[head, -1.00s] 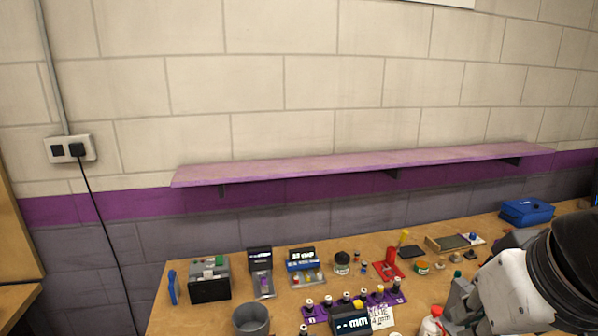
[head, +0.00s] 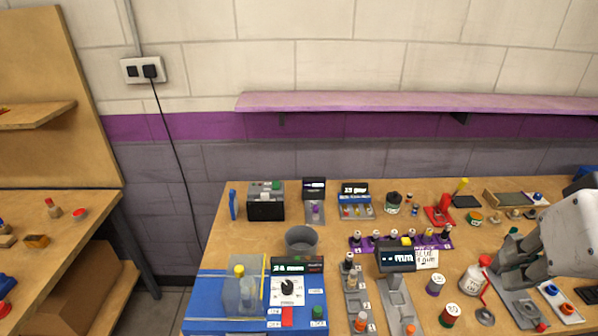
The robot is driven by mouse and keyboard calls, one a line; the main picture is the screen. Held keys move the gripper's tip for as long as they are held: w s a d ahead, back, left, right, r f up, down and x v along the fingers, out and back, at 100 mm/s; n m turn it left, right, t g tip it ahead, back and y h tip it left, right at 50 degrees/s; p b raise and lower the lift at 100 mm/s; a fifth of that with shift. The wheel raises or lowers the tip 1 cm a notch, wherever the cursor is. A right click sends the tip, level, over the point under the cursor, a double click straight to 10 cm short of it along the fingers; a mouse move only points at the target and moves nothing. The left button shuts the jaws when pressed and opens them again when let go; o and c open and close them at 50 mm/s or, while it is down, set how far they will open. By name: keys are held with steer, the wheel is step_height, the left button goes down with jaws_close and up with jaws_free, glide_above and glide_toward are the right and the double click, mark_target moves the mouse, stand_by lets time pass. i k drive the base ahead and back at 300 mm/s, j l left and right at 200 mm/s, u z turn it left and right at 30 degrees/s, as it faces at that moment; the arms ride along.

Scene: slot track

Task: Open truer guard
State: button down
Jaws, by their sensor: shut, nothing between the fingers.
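The truer is likely the blue machine (head: 215,318) at the front left of the bench in the head view. My gripper (head: 508,268) is at the right of the bench, far from the guard, shut and empty. Its fingertips are partly hard to make out against the grey device below.
A grey cup (head: 301,240) stands just behind the truer. A small display stand (head: 397,262), a purple rack (head: 385,243) and a white bottle (head: 476,276) lie between it and my gripper. A pink shelf (head: 420,103) runs along the wall above.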

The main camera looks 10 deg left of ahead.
mark_target(230, 280)
steer(key=u, duration=1.15)
